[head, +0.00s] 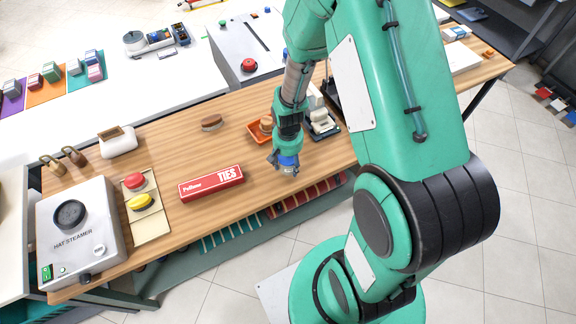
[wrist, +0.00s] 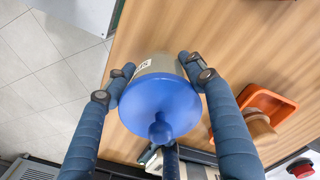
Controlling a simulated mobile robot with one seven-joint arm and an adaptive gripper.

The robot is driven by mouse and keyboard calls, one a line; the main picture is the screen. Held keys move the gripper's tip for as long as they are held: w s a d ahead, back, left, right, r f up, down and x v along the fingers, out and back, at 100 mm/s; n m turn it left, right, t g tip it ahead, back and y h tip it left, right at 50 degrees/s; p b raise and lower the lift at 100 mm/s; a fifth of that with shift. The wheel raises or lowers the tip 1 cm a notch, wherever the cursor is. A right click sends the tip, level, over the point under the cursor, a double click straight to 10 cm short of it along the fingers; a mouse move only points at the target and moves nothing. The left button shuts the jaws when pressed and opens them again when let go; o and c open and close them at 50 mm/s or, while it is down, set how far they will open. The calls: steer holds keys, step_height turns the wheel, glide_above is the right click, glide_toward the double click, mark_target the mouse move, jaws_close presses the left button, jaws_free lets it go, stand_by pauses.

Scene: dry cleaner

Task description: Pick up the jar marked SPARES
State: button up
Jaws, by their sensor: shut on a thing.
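A jar with a round blue lid and knob (wrist: 160,104) is between the fingers of my gripper (wrist: 160,82) in the wrist view. Its body is greyish, with a white label that shows only in part, so I cannot read the marking. My gripper is shut on the jar, with fingers on both sides of it. In the head view my gripper (head: 285,167) is over the front part of the wooden counter (head: 225,140), and the blue lid (head: 288,160) shows among the fingers. I cannot tell whether the jar's base touches the counter.
An orange tray (head: 257,134) with a wooden item is just behind my gripper, beside a dark tray (head: 323,126) with white items. A brush (head: 211,122) lies further back. The hat steamer (head: 80,235) stands far left.

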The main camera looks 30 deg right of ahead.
steer(key=shift+r, duration=0.5)
steer(key=shift+s+r, duration=0.2)
steer(key=s+a+r+p, duration=0.1)
steer(key=s+a, duration=0.1)
steer(key=s, duration=1.3)
steer(key=shift+s+a+r+p, duration=0.15)
steer(key=shift+s+p, duration=0.1)
steer(key=shift+p, duration=0.05)
